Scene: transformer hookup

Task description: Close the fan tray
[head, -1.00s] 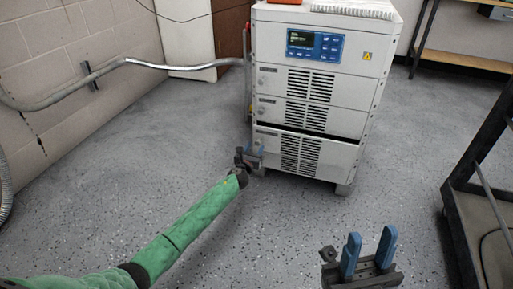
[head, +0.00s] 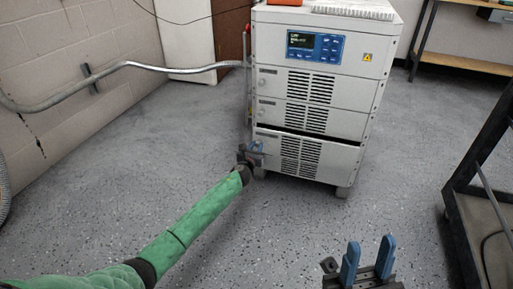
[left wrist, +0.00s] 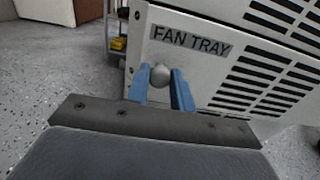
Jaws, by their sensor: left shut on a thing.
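The fan tray (head: 325,160) is the lowest drawer of the white cabinet. A dark gap runs along its top edge, so it stands a little out from the cabinet. In the left wrist view its front (left wrist: 225,70) carries the label "FAN TRAY" and a round grey knob (left wrist: 161,76). My left gripper (head: 252,149) is at the tray's left side, and its blue fingers (left wrist: 163,92) are shut on the knob. My right gripper (head: 369,259) is at the bottom of the head view, fingers apart, empty and away from the cabinet.
The white cabinet (head: 350,88) has two vented drawers and a blue display panel (head: 315,46) above the tray. A dark metal cart (head: 470,180) stands at the right. A conduit (head: 150,65) runs along the left wall. The speckled floor before the cabinet is clear.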

